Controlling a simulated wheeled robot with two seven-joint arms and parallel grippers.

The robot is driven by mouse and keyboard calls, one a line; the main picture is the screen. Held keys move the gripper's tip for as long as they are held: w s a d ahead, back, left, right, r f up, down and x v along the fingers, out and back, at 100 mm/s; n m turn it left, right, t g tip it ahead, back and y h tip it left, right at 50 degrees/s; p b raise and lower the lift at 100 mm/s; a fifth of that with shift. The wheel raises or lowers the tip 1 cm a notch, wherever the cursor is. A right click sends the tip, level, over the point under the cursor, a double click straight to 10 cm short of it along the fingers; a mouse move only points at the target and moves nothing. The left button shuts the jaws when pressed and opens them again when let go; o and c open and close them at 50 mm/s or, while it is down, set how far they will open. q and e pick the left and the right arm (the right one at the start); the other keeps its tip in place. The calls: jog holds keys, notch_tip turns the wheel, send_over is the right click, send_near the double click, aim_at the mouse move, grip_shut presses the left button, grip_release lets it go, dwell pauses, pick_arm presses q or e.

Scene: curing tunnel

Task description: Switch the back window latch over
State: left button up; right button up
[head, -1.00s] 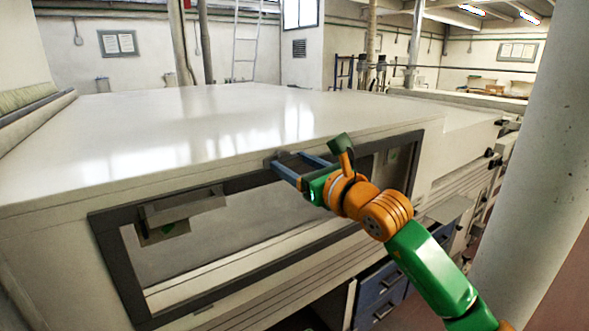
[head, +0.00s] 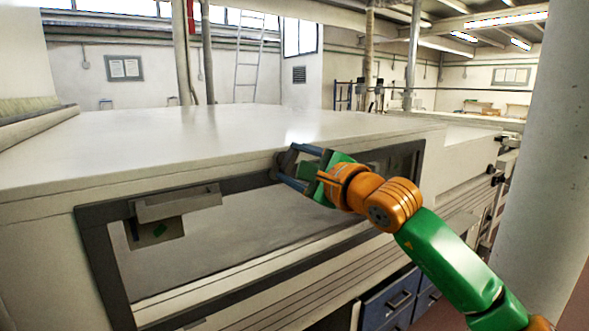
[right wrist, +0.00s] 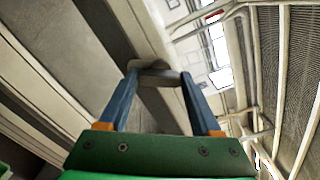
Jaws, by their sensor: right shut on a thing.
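A dark-framed window (head: 92,240) is set in the side of the white tunnel housing. A grey, knob-like piece, which looks like the window latch (right wrist: 147,65), sits at the window's upper edge. My right gripper (head: 284,167) is at that edge, its blue fingers closed around this piece. In the right wrist view the fingers (right wrist: 158,78) meet it from both sides at their tips. In the head view the fingers hide most of it, so I cannot tell its exact position. My left gripper is not in view.
The housing's flat top (head: 200,125) is clear. A pale column (head: 535,160) stands close to my right arm. Blue drawers (head: 388,300) are below.

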jog(key=n, duration=0.5)
jog(key=shift+n, duration=0.7)
jog(key=o, duration=1.4)
jog(key=shift+f+b, duration=0.1)
jog(key=shift+b, duration=0.25)
jog(key=b+v, duration=0.4)
jog(key=v, duration=0.3)
